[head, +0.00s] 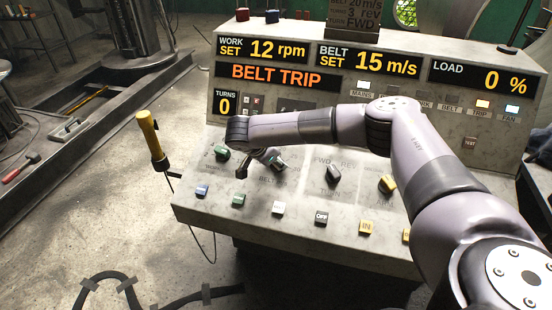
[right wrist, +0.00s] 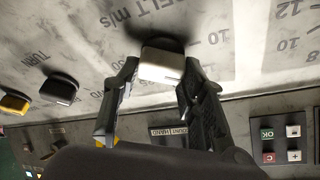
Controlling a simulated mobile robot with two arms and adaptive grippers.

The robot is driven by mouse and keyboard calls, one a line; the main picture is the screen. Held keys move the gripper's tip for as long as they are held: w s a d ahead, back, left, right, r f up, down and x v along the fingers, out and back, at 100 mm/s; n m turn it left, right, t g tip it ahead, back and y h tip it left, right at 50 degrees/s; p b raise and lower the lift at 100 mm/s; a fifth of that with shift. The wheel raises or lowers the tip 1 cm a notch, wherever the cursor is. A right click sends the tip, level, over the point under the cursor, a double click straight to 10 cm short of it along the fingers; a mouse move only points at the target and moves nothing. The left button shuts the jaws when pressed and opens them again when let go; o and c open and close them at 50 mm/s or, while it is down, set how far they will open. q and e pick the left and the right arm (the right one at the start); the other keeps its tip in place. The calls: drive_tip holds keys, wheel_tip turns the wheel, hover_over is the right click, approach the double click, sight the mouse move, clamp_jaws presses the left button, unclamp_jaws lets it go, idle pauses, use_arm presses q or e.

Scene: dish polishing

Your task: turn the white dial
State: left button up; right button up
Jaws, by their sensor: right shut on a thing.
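The white dial (right wrist: 161,66) stands on the sloped panel at the "BELT m/s" scale, in the right wrist view. My right gripper (right wrist: 159,78) is shut on it, with one finger on each side of the dial. In the head view my right gripper (head: 272,160) is at the panel in the belt area, below the arm's elbow and forearm. The dial itself is mostly hidden there by the gripper. My left gripper is not in view.
A green dial (head: 222,153), a black dial (head: 333,174) and a yellow dial (head: 387,184) stand on the same panel. Push buttons line its front edge, including a black OFF button (head: 321,217). The display reads BELT TRIP (head: 284,77). A yellow handle (head: 150,135) stands at the left.

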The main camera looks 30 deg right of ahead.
drive_tip(key=n+t, duration=0.1)
drive_tip(key=n, duration=0.2)
drive_tip(key=shift+r+n, duration=0.1)
drive_tip(key=shift+n, duration=0.3)
drive_tip(key=shift+n+t+y, duration=0.4)
drive_tip(key=shift+n+t, duration=0.4)
drive_tip(key=shift+n, duration=1)
drive_tip(key=o, duration=1.2)
drive_tip(key=shift+c, duration=0.2)
drive_tip(key=v, duration=1.2)
drive_tip(key=shift+d, duration=0.1)
